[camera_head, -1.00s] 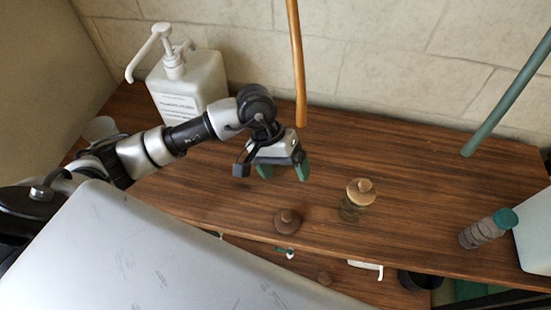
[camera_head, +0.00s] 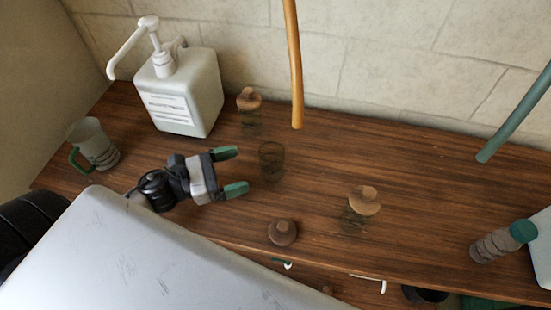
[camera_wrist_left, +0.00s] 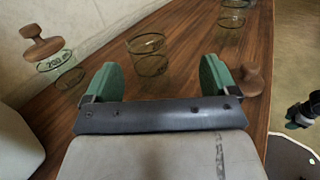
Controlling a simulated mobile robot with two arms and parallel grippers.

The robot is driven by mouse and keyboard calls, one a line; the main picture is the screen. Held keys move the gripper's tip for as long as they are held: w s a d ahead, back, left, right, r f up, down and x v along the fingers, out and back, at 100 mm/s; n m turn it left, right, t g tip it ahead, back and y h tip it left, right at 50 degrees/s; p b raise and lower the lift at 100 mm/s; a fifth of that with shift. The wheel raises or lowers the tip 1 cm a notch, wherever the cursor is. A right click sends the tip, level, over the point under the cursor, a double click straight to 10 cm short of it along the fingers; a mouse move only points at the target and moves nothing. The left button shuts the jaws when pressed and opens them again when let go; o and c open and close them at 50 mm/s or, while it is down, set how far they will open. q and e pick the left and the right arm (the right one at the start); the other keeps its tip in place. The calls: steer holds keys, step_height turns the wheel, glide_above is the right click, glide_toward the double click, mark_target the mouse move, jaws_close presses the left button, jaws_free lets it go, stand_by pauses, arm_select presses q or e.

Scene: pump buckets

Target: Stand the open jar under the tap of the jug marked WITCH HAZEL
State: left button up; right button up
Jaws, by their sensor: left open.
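The open jar (camera_head: 271,162) is clear glass and stands upright on the wooden shelf, just right of my left gripper (camera_head: 237,171). That gripper is open and empty, its green fingers pointing towards the jar. In the left wrist view the open jar (camera_wrist_left: 148,58) stands ahead, between the lines of the fingers (camera_wrist_left: 158,80), apart from them. A white jug (camera_head: 188,92) with a pump and long spout (camera_head: 127,50) stands at the back left; its label is too small to read. What looks like my right gripper (camera_wrist_left: 300,117) shows small at the wrist view's right edge; its jaws are unclear.
A stoppered jar (camera_head: 250,116) stands behind the open jar, another (camera_head: 362,212) to its right. A dark wooden lid (camera_head: 283,232) lies near the front edge. Orange (camera_head: 295,70) and teal (camera_head: 514,115) tubes hang above.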

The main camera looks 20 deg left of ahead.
mark_target(270, 152)
arm_select(q)
steer(key=shift+s+a+f+n+t+y, duration=0.1)
steer(key=shift+a+f+n+t+y, duration=0.1)
steer(key=shift+a+n+y, duration=0.15)
steer(key=shift+s+a+f+n+t+y, duration=0.1)
steer(key=shift+a+n+t+y, duration=0.15)
steer(key=shift+a+n, duration=0.15)
steer(key=shift+w, duration=0.25)
steer(key=p+x, duration=0.1)
steer(key=x, duration=0.3)
steer(key=shift+w+d, duration=0.15)
steer(key=shift+w, duration=0.15)
steer(key=p+x, duration=0.2)
steer(key=x, duration=0.3)
steer(key=shift+w+r, duration=0.2)
steer(key=shift+w+d+f, duration=0.1)
steer(key=shift+w+d, duration=0.05)
steer(key=shift+d, duration=0.05)
arm_select(e)
steer(key=r, duration=0.1)
steer(key=s+r, duration=0.1)
steer(key=r, duration=0.1)
arm_select(q)
steer(key=shift+c, duration=0.5)
steer(key=c, duration=1)
steer(key=shift+c, duration=0.9)
arm_select(e)
steer(key=shift+w, duration=0.1)
